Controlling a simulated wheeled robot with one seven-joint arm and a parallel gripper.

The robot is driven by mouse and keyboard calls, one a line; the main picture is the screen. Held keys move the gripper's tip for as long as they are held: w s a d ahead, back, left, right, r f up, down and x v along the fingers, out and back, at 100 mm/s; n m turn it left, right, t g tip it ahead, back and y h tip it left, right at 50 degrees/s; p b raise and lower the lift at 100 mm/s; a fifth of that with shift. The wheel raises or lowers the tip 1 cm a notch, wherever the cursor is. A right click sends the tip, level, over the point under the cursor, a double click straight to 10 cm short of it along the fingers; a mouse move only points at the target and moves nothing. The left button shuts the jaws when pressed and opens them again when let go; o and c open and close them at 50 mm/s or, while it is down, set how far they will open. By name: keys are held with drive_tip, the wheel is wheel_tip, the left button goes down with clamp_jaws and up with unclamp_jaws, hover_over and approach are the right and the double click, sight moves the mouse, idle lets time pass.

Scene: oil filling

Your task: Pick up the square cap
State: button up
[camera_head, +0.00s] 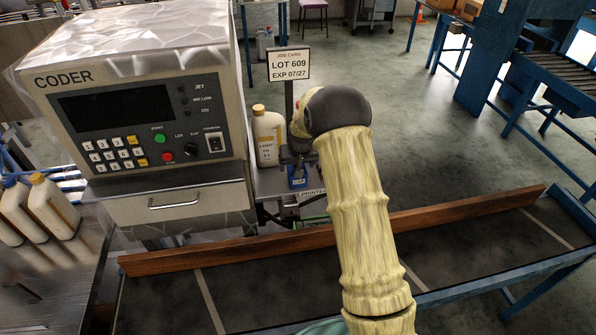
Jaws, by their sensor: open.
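I cannot make out a square cap for certain. My arm reaches up from the bottom of the picture, and its dark wrist hides part of the small ledge beside the coder. My gripper (296,158) shows as a small dark shape below the wrist, close above or beside a small blue item (298,178). Its fingers are small and partly hidden, and I see nothing held between them. A cream bottle (267,140) with a tan cap (258,109) stands upright just left of my gripper, apart from it.
The coder (140,90) with its drawer stands at left. A sign (288,65) on a post rises behind my gripper. More bottles (50,205) stand on a metal table at far left. A brown rail (440,208) edges the dark conveyor (480,255).

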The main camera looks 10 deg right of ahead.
drive_tip(key=shift+w+d+f, duration=0.1)
drive_tip(key=shift+d+f, duration=0.05)
drive_tip(key=shift+f, duration=0.15)
drive_tip(key=shift+a+f+p, duration=0.2)
drive_tip(key=shift+f+p, duration=0.3)
drive_tip(key=shift+f, duration=0.05)
drive_tip(key=shift+p+x, duration=0.7)
drive_tip(key=shift+x, duration=1.3)
drive_tip(key=shift+d, duration=0.2)
drive_tip(key=c, duration=1.1)
